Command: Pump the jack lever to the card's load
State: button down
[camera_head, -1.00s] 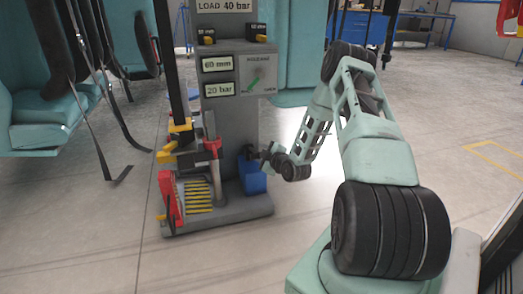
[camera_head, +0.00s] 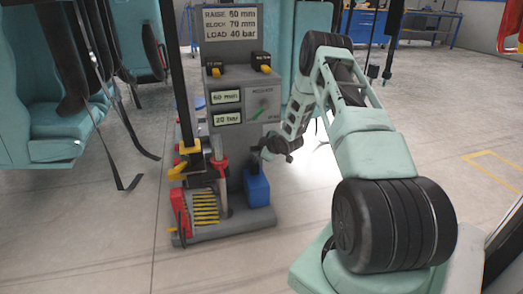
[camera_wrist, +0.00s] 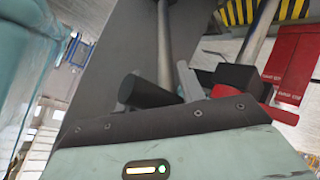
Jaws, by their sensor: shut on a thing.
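The card (camera_head: 230,22) on top of the grey jack stand reads raise 50 mm, block 70 mm, load 40 bar. Two displays below it read 60 mm (camera_head: 227,97) and 20 bar (camera_head: 228,117). My gripper (camera_head: 261,154) is at the right side of the stand, above a blue box, shut on the dark end of the jack lever. The lever is mostly hidden there.
The blue box (camera_head: 257,188) sits on the stand's base, below my gripper. A red upright part (camera_head: 181,212) and yellow stripes (camera_head: 205,208) are at the base's left. Teal seats with hanging straps (camera_head: 45,120) are at the left. Floor to the right is clear.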

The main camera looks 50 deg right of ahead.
jog(key=shift+w+d+r, duration=0.15)
jog(key=shift+w+r, duration=0.05)
jog(key=c, duration=0.9)
grip_release()
jog(key=shift+f, duration=0.1)
jog(key=shift+s, duration=0.1)
jog(key=p+v, duration=0.5)
jog(key=v, duration=1.2)
jog(key=shift+c, duration=0.5)
